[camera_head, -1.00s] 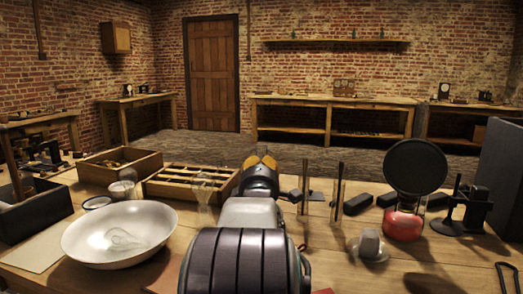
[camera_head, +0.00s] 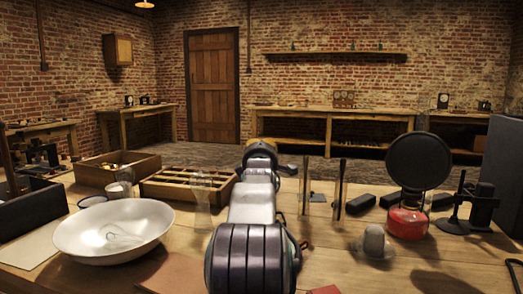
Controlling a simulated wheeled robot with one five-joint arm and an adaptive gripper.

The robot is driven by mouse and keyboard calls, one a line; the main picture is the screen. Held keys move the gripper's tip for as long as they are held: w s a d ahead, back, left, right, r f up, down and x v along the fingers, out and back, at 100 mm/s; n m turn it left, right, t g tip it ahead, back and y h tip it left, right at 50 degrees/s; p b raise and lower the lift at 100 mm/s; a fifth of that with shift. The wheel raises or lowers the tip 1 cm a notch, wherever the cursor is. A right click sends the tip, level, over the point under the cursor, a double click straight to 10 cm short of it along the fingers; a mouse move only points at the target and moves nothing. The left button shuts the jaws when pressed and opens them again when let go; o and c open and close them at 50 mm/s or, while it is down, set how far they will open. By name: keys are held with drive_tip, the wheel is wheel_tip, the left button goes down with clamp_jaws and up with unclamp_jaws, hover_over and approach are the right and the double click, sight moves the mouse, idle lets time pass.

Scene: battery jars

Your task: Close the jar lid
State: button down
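A squat red jar (camera_head: 407,222) stands at the right of the workbench. Its large round black lid (camera_head: 419,161) is raised, standing nearly upright above the jar. My arm reaches forward from the bottom middle, and its dark far end, my gripper (camera_head: 261,151), is well to the left of the jar and apart from it. The fingers are hidden behind my arm, so I cannot see whether they are open or shut.
A small grey domed piece (camera_head: 374,241) stands just left of the jar. A black stand (camera_head: 470,208) is to its right. Thin upright rods (camera_head: 339,188) and dark blocks lie between my arm and the jar. A white bowl (camera_head: 75,232) and a divided wooden tray (camera_head: 165,190) are left.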

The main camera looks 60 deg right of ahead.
drive_tip(key=shift+b+x, duration=0.7)
drive_tip(key=shift+x, duration=0.3)
drive_tip(key=shift+d, duration=0.1)
drive_tip(key=shift+w+r+p, duration=0.1)
drive_tip(key=shift+p, duration=0.2)
drive_tip(key=shift+w+d+r+y+p, duration=0.15)
drive_tip(key=shift+d+y+p, duration=0.15)
drive_tip(key=shift+p, duration=0.65)
